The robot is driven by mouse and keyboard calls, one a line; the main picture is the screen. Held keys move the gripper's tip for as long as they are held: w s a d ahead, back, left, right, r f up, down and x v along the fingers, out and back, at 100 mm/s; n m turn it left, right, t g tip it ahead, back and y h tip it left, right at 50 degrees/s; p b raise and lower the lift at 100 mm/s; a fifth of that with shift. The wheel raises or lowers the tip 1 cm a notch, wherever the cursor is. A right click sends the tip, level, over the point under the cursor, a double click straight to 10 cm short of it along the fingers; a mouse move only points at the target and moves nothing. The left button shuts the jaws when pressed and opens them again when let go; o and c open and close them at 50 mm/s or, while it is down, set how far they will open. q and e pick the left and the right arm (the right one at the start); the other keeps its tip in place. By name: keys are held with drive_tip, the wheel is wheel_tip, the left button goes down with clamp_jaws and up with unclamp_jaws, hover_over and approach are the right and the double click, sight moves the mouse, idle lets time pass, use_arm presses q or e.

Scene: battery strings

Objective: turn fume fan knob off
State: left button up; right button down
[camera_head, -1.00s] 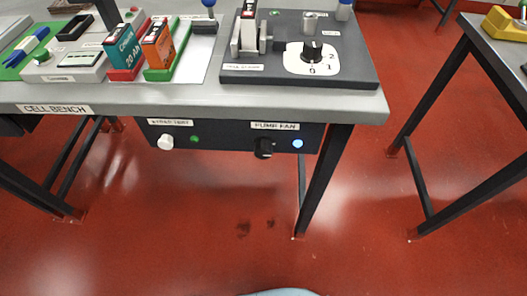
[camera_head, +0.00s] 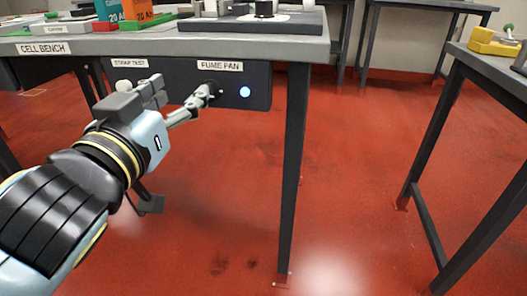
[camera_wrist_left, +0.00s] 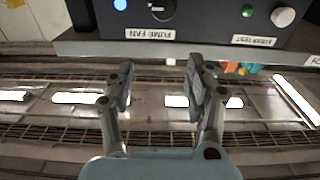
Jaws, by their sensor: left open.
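The black fume fan knob (camera_wrist_left: 162,8) is at the top edge of the left wrist view, beside its FUME FAN label (camera_wrist_left: 150,33). In the head view the knob is mostly hidden behind a finger of my left gripper (camera_head: 182,93). A blue light (camera_head: 245,91) glows to the right of the knob there; it also shows in the wrist view (camera_wrist_left: 120,4). My left gripper (camera_wrist_left: 160,82) is open and empty, fingers spread, pointing toward the dark panel (camera_head: 262,75). In the wrist view the knob lies beyond the fingertips, with a visible gap. My right gripper is out of view.
A white knob (camera_wrist_left: 283,16) and a green light (camera_wrist_left: 249,11) sit on the same panel. The cell bench (camera_head: 300,47) overhangs the panel, and its dark leg (camera_head: 293,170) stands to the right. Another table (camera_head: 490,70) is at far right, with open red floor between.

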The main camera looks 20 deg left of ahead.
use_arm(q)
drive_tip(key=w+a+f, duration=0.1)
drive_tip(key=w, duration=0.2)
drive_tip(key=w+f, duration=0.1)
drive_tip(key=w, duration=0.2)
drive_tip(key=w+a+f, duration=0.1)
drive_tip(key=w+f, duration=0.1)
drive_tip(key=w, duration=0.2)
drive_tip(key=shift+a+b, duration=0.3)
drive_tip(key=shift+b, duration=0.05)
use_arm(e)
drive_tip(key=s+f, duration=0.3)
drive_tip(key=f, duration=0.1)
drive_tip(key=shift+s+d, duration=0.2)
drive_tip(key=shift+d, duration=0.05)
use_arm(q)
clamp_jaws()
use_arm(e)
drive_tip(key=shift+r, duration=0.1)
